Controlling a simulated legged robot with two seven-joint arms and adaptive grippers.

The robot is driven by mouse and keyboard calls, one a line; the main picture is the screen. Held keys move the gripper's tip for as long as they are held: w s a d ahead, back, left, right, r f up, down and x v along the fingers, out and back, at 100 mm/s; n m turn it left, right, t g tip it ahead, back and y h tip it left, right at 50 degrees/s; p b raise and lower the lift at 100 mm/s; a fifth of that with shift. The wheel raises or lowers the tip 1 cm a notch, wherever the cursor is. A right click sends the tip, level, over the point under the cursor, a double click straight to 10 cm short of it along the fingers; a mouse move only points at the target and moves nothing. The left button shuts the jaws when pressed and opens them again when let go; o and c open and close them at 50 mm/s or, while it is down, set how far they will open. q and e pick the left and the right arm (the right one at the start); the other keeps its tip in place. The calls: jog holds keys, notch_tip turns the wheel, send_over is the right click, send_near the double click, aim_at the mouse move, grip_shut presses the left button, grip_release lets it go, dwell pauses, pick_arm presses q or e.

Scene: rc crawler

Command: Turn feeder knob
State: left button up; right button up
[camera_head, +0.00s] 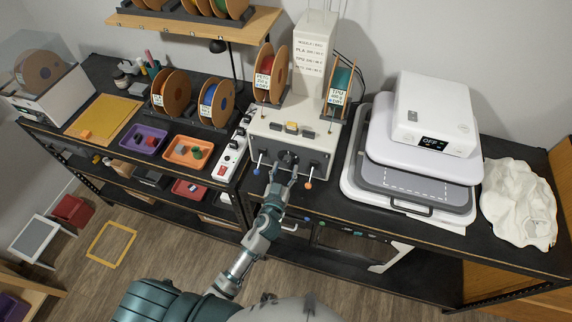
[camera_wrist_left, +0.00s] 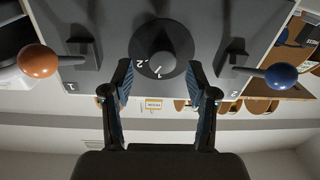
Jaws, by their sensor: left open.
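The feeder knob (camera_head: 288,157) is a dark round dial on the dark front panel of the feeder box (camera_head: 293,130). In the left wrist view the knob (camera_wrist_left: 160,53) has a paler centre and white "1" and "2" marks. My left gripper (camera_head: 283,174) is open in front of it. In the left wrist view, my left gripper (camera_wrist_left: 159,72) has its fingertips at either side of the knob's near edge. I cannot tell whether they touch it. My right gripper is not in view.
An orange-tipped lever (camera_wrist_left: 38,61) and a blue-tipped lever (camera_wrist_left: 280,76) flank the knob. A white power strip (camera_head: 233,155) lies left of the feeder, and a white heat press (camera_head: 425,150) stands right.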

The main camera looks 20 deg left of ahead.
pick_arm(q)
jog(key=shift+w, duration=0.7)
jog(key=shift+w+a, duration=0.1)
jog(key=shift+a, duration=0.2)
jog(key=c, duration=0.6)
grip_shut()
jog(key=shift+d, duration=0.2)
jog(key=shift+a+n+b, duration=0.1)
jog(key=shift+n+b, duration=0.25)
jog(key=shift+n, duration=1.05)
jog(key=shift+r+n+p, duration=0.1)
jog(key=shift+n+p, duration=0.25)
jog(key=shift+n, duration=1.25)
